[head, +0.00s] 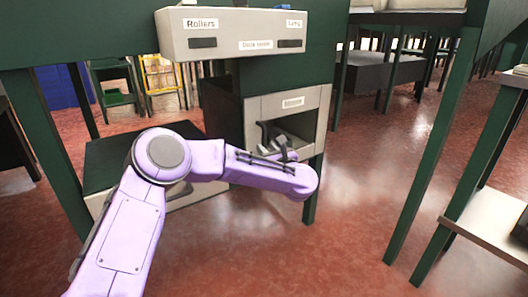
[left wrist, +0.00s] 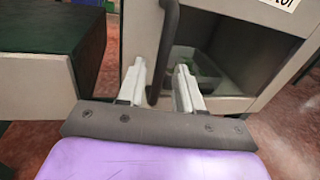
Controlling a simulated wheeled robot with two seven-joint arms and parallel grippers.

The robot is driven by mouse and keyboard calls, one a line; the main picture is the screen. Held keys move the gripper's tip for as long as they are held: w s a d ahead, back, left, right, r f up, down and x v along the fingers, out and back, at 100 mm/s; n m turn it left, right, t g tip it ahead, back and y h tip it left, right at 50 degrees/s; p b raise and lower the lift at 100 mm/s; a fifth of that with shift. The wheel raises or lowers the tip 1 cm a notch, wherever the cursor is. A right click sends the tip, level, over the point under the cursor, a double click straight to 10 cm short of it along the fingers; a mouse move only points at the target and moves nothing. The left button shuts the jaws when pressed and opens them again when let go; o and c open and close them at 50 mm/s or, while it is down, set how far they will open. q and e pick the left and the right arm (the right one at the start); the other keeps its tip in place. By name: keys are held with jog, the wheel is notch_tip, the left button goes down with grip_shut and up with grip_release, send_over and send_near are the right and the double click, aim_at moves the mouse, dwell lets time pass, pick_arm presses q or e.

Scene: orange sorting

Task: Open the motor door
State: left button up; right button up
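The motor door (head: 318,104) is a pale grey front panel on the dark green cabinet, with a small label, too blurred to read, near its top. It has a large dark opening or window, and appears closed. A dark curved handle (left wrist: 166,50) runs up its left side in the left wrist view. My left gripper (left wrist: 160,85) is at the handle, its two pale fingers apart with the handle's lower part between them. I cannot tell if they touch it. In the head view the left gripper (head: 281,148) is partly hidden by my purple arm. My right gripper is not in view.
A wide drawer unit (head: 232,30) labelled "Rollers" overhangs above the door. A low dark-topped box (head: 108,160) stands to the left. A green table leg (head: 430,140) and a shelf (head: 490,222) are on the right. The red floor between is clear.

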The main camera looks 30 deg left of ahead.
aim_at(265, 146)
pick_arm(q)
jog(key=x, duration=0.3)
jog(key=shift+a, duration=0.1)
jog(key=shift+c, duration=0.3)
grip_shut()
